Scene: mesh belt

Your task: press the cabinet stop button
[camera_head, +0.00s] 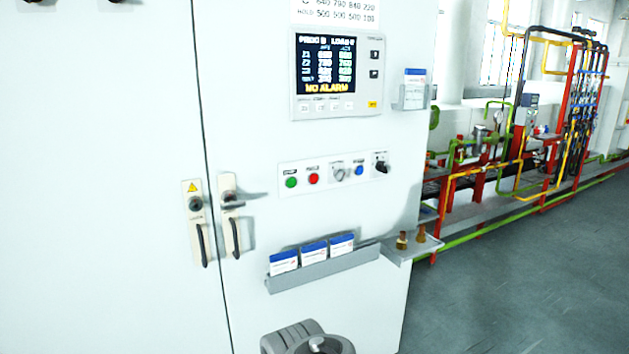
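The cabinet (150,120) is white and fills the left and middle of the head view. A pale button strip (326,186) on its right door carries a red button (313,178), the likely stop button, though its small label is too blurred to read surely. A green button (291,182) is just left of it. To its right are a silver switch (338,174), a blue button (359,170) and a black knob (382,167). A grey rounded part of my arm shows at the bottom edge, well below the strip. My gripper is not in view.
A control panel (341,104) reading "NO ALARM" sits above the strip. Door handles (231,222) stick out at the left. A grey card rack (322,271) juts out below, and a small shelf (412,246) with brass pieces projects right. Pipework (575,110) stands beyond; grey floor (530,280) is open at right.

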